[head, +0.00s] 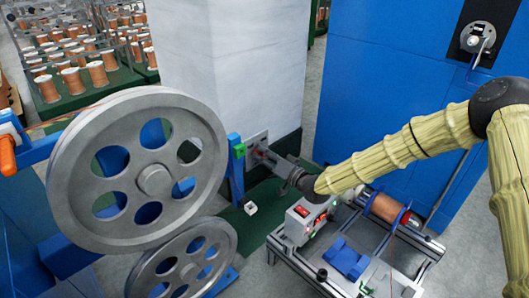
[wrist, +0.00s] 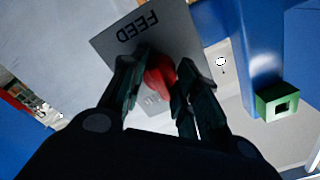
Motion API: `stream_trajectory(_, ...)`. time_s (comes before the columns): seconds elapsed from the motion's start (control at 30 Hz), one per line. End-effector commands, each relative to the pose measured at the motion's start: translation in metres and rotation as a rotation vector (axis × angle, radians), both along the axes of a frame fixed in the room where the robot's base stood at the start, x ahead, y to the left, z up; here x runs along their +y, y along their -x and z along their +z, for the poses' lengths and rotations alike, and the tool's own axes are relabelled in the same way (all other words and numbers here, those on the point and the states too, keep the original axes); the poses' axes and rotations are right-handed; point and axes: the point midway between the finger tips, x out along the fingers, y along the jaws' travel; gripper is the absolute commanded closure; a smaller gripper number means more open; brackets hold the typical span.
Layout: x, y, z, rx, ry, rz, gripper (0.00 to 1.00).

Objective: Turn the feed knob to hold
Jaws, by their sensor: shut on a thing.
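The red feed knob (wrist: 160,78) sits on a grey plate (wrist: 115,42) marked FEED, whose lettering appears upside down in the wrist view. My gripper (wrist: 165,64) has a finger on each side of the knob and is shut on it. Small lettering on the plate beside the knob is partly hidden by the fingers and cannot be read. In the head view the plate (head: 264,137) is on the side of a pale column, and my gripper (head: 266,158) reaches it from the right, hiding most of the knob.
Two large grey spoked pulleys (head: 103,165) stand at the left. A blue post with a green block (head: 239,146) is close beside the plate. A metal-framed cart (head: 430,245) with a copper spool and red switch is below my arm. A blue cabinet (head: 375,80) stands behind.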

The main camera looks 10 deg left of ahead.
Motion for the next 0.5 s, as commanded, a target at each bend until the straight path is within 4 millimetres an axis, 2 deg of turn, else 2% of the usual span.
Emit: stream_trajectory(0.5,-0.0014,-0.0006,-0.0006,0.371,-0.246,-0.002,0.93)
